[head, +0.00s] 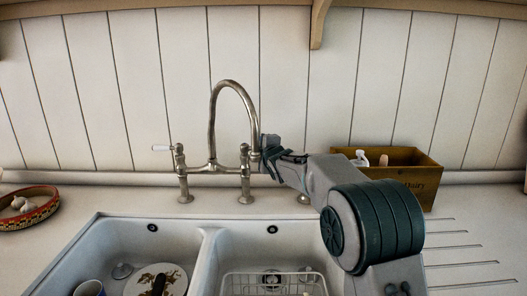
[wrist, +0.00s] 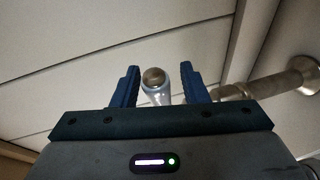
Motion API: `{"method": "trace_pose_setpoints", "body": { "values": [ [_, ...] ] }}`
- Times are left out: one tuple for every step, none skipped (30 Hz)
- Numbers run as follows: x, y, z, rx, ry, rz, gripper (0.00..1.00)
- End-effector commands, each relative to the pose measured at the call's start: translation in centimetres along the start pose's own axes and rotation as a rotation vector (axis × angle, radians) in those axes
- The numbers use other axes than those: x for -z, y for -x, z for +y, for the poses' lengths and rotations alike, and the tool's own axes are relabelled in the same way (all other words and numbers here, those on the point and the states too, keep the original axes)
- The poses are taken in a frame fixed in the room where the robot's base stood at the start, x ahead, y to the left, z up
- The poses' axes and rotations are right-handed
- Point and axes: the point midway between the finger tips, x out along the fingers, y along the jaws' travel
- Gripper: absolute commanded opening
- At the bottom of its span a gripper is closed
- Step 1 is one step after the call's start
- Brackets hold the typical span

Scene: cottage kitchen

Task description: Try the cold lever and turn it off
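A metal bridge faucet (head: 213,133) with a tall curved spout stands behind the sink. Its left lever (head: 163,148) is white-handled and points left. My gripper (head: 270,158) is at the right side of the faucet and hides the right lever in the head view. In the wrist view, a pale lever handle with a round metal end (wrist: 156,80) stands between my two blue fingers. The fingers (wrist: 158,88) are apart, with a gap on each side of the handle. No markings show which lever is cold. I see no water stream below the spout.
The double sink (head: 203,255) holds dishes on the left and a wire rack (head: 262,275) on the right. A wooden box (head: 412,160) with bottles stands behind my arm. A patterned bowl (head: 45,205) sits at the left. A plank wall is close behind the faucet.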

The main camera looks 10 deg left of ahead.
Motion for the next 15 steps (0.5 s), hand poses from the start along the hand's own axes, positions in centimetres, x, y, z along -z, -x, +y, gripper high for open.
{"method": "trace_pose_setpoints", "body": {
  "values": [
    [0.0, 0.2, 0.0, 0.000, 0.000, 0.000, 0.40],
    [0.0, 0.4, 0.0, 0.000, 0.001, 0.000, 0.40],
    [0.0, 0.7, 0.0, -0.001, 0.001, 0.000, 0.40],
    [0.1, 1.0, 0.1, -0.002, 0.001, 0.001, 0.40],
    [0.0, 1.4, 0.0, -0.001, 0.001, 0.000, 0.40],
    [0.0, 1.9, 0.0, -0.002, 0.001, 0.000, 0.40],
    [0.0, 2.3, 0.0, -0.002, 0.001, 0.000, 0.40],
    [0.0, 2.8, -0.1, -0.001, 0.001, 0.000, 0.40],
    [0.0, 3.5, 0.0, -0.001, 0.001, 0.000, 0.40],
    [0.0, 4.0, 0.0, -0.001, 0.001, 0.000, 0.40],
    [0.0, 4.5, 0.0, -0.002, 0.001, 0.000, 0.40],
    [0.0, 5.2, -0.1, -0.001, 0.001, 0.000, 0.40],
    [0.0, 5.7, -0.1, -0.002, 0.000, 0.000, 0.40],
    [0.0, 6.2, -0.1, -0.002, 0.000, 0.000, 0.40],
    [0.0, 7.0, 0.0, -0.002, 0.001, 0.000, 0.40]
  ]
}}
